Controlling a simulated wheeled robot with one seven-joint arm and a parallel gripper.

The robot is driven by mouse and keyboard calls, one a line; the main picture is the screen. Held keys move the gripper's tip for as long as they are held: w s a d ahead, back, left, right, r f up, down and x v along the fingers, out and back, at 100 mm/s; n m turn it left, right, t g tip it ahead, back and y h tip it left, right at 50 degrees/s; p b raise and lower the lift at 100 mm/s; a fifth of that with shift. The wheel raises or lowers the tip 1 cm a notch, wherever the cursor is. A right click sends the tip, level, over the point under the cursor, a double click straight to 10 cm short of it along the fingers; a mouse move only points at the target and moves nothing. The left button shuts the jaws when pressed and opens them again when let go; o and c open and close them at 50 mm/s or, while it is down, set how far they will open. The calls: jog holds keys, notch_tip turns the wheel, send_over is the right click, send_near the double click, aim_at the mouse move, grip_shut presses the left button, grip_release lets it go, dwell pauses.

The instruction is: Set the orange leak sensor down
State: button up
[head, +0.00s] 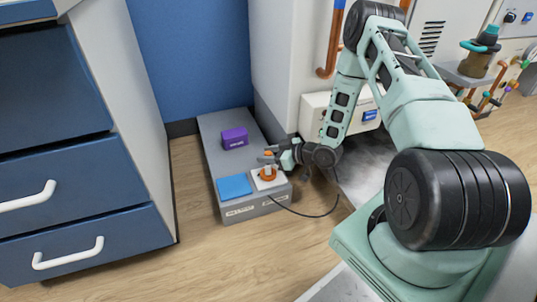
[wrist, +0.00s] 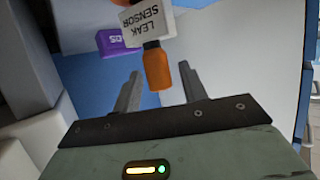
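An orange piece (wrist: 158,68), which I take for the leak sensor, stands between my two fingers in the wrist view, with visible gaps on both sides. A white face lettered LEAK SENSOR (wrist: 147,27) adjoins its dark end; it reads upside down. In the head view, a small orange piece (head: 268,153) shows at my gripper (head: 272,155), low over the right side of a grey platform (head: 219,128). Just in front, an orange ring (head: 267,174) sits on a white square (head: 262,183). Whether the ring and piece are joined is unclear. My gripper is open.
A purple box (head: 234,138) and a blue square (head: 234,186) are on the platform; the box also shows in the wrist view (wrist: 112,42). A dark cable (head: 310,214) curves over the floor. Blue drawers (head: 75,205) stand left, a white cabinet (head: 285,55) behind.

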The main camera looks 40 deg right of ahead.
jog(key=shift+r, duration=0.1)
jog(key=shift+s+d+r, duration=0.15)
jog(key=shift+s+r, duration=0.05)
jog(key=p+v, duration=0.6)
jog(key=v, duration=0.5)
jog(key=w+a+r+n+g+h, duration=0.2)
jog(key=w+a+r+g, duration=0.2)
jog(key=w+a+r, duration=0.35)
jog(key=s+a+r+g+h, duration=0.2)
jog(key=s+a+r+g, duration=0.1)
jog(key=a+r, duration=0.65)
jog(key=s+a+r+g, duration=0.1)
jog(key=s+a+r, duration=0.2)
jog(key=s+a, duration=0.2)
jog(key=s+a+r+g+h, duration=0.1)
jog(key=s+a+r+g, duration=0.1)
jog(key=s, duration=1)
jog(key=s+a+r+g+h, duration=0.1)
jog(key=s+a+r, duration=0.4)
jog(key=s+a, duration=0.2)
jog(key=shift+s+a+g, duration=0.3)
jog(key=shift+s+g, duration=0.1)
jog(key=shift+s, duration=0.6)
jog(key=shift+r, duration=0.1)
